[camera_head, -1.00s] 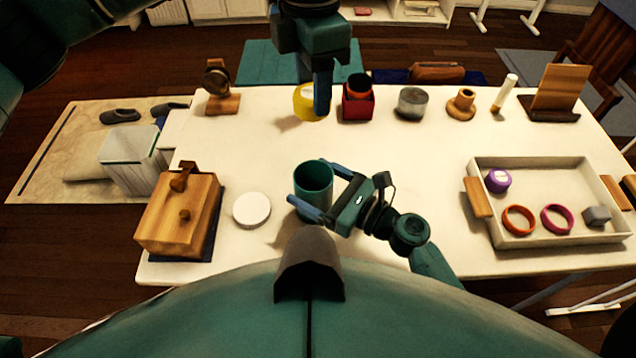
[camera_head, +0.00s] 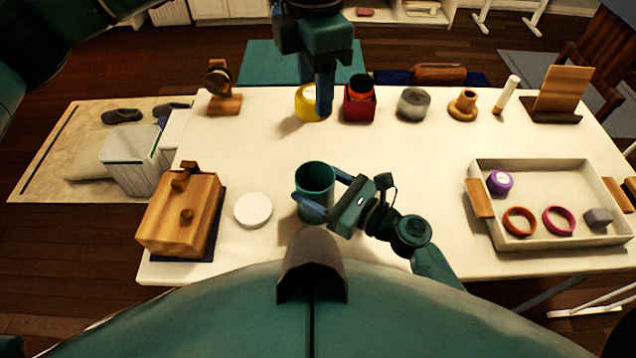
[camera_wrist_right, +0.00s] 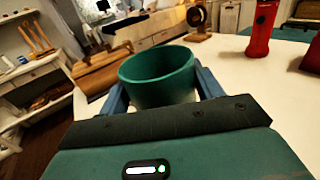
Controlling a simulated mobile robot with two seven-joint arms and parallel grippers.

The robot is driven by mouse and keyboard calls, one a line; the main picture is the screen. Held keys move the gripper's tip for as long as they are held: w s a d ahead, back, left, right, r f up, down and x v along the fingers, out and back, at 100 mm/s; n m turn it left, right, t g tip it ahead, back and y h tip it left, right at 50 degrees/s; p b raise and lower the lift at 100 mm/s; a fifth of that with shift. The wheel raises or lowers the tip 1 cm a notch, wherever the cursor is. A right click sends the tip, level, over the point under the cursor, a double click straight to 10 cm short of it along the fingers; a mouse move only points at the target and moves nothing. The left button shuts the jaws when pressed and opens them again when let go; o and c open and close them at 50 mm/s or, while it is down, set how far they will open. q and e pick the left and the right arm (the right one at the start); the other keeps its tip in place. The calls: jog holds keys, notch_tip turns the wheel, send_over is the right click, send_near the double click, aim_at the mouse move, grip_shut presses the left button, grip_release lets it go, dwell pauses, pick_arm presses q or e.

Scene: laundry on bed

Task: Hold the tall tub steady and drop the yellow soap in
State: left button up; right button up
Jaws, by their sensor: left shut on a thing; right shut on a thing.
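The tall tub is a green open-topped cylinder (camera_head: 316,178) standing upright on the white table near its front edge. My right gripper (camera_head: 328,194) is shut on it, with a finger on either side; the tub also shows between the fingers in the right wrist view (camera_wrist_right: 160,78). The yellow soap (camera_head: 306,103) is a round yellow thing at the far side of the table. My left gripper (camera_head: 320,98) points down from above and is shut on it. One finger hides part of the soap, and I cannot tell whether it touches the table.
A white disc (camera_head: 253,210) and a wooden box (camera_head: 180,215) lie left of the tub. A red container (camera_head: 359,103) stands close right of the soap. A white tray (camera_head: 545,240) with several small things is at the right. The table between soap and tub is clear.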

pick_arm(q)
notch_tip(320, 180, down, 13)
dwell(1.6)
jog(key=o, duration=1.1)
notch_tip(320, 180, up, 12)
